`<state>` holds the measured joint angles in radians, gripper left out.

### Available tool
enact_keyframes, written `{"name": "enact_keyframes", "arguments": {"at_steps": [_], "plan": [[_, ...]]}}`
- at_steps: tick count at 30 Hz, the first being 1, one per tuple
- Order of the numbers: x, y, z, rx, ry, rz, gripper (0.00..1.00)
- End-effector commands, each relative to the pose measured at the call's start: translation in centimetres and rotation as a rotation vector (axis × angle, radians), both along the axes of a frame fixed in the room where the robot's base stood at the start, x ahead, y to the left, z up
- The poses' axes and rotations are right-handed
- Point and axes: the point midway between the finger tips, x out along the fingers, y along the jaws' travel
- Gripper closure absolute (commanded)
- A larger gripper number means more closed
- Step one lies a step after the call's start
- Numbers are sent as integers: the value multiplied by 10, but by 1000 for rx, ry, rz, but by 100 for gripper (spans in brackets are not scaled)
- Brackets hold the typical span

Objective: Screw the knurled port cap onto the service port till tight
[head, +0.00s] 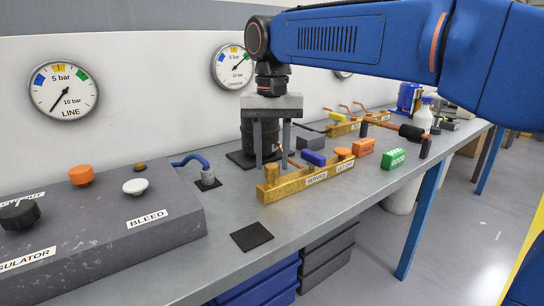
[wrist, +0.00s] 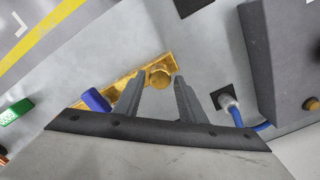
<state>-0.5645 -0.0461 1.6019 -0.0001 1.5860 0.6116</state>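The brass manifold block (head: 292,190) lies on the bench, with a SERVICE label (head: 316,178) on its front. A short round brass piece, apparently the knurled port cap (head: 271,171), stands upright at its left end. In the wrist view the cap (wrist: 160,75) shows just beyond and between the fingertips, with a gap on each side. My gripper (head: 271,163) points down over that end, fingers apart and empty. It also shows in the wrist view (wrist: 157,82). The port under the cap is hidden, and I cannot tell how far the cap is screwed down.
An orange knob (head: 343,153) stands on the block's right end. A blue hose fitting (head: 205,176) and the dark BLEED panel (head: 130,205) are left. A black pad (head: 251,236) lies in front.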

Motion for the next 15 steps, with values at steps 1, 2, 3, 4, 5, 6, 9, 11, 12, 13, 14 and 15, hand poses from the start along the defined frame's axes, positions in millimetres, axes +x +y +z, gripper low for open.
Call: {"name": "enact_keyframes", "arguments": {"at_steps": [1,2,3,4,5,6,9,11,12,13,14,15], "plan": [[0,0,0,0,0,0,53],[0,0,0,0,0,0,46],[0,0,0,0,0,1,41],[0,0,0,0,0,1,41],[0,0,0,0,0,1,41],[0,0,0,0,0,1,41],[0,0,0,0,0,1,41],[0,0,0,0,0,1,41],[0,0,1,0,0,1,41],[0,0,2,0,-1,1,41],[0,0,4,1,-1,1,41],[0,0,7,1,-1,1,41]]}}
